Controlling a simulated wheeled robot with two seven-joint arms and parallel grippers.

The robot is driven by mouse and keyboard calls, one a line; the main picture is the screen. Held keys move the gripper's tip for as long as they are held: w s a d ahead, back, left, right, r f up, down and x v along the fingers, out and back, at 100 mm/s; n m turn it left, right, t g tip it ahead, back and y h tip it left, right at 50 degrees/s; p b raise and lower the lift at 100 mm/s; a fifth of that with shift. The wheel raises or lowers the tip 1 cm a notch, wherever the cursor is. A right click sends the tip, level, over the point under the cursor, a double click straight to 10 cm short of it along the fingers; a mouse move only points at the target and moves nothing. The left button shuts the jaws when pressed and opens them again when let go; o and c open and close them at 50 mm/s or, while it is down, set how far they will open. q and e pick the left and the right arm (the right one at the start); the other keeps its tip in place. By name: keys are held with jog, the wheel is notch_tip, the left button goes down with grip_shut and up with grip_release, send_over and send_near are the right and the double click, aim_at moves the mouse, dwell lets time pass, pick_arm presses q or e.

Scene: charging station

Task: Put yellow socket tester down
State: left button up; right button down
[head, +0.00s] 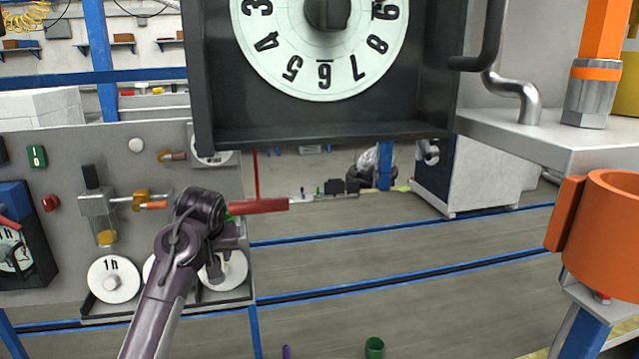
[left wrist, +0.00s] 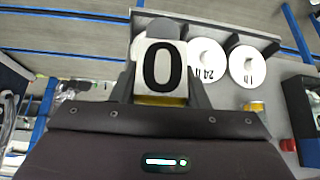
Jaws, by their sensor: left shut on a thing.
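My left gripper (left wrist: 161,72) is shut on a block in the left wrist view. The block has a white face with a large black 0 and a yellow lower edge, which fits the yellow socket tester (left wrist: 162,100). The two dark fingers stand on either side of it. In the head view my left arm reaches up from the bottom left, in front of the grey panel. My right gripper is in neither view.
The grey panel (head: 60,150) at left carries white round dials (head: 112,280), a green switch and a red button. A large numbered dial (head: 325,60) in a dark frame hangs above. An orange cup-like part (head: 605,235) is at right. The grey floor (head: 400,260) between looks open.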

pick_arm(q)
jog(key=s+d+f+b, duration=0.2)
jog(key=s+f+b, duration=0.1)
jog(key=s+f, duration=0.4)
jog(key=s+d+f+n+b, duration=0.1)
jog(key=s+f+b, duration=0.3)
jog(key=s, duration=0.7)
jog(key=s+d+f+y+b, duration=0.1)
jog(key=s+d+f+b, duration=0.2)
jog(key=s+f, duration=0.6)
jog(key=shift+d+f+n+b, duration=0.15)
jog(key=shift+f+n+b, duration=0.15)
jog(key=shift+n, duration=0.1)
jog(key=shift+w+d, duration=0.1)
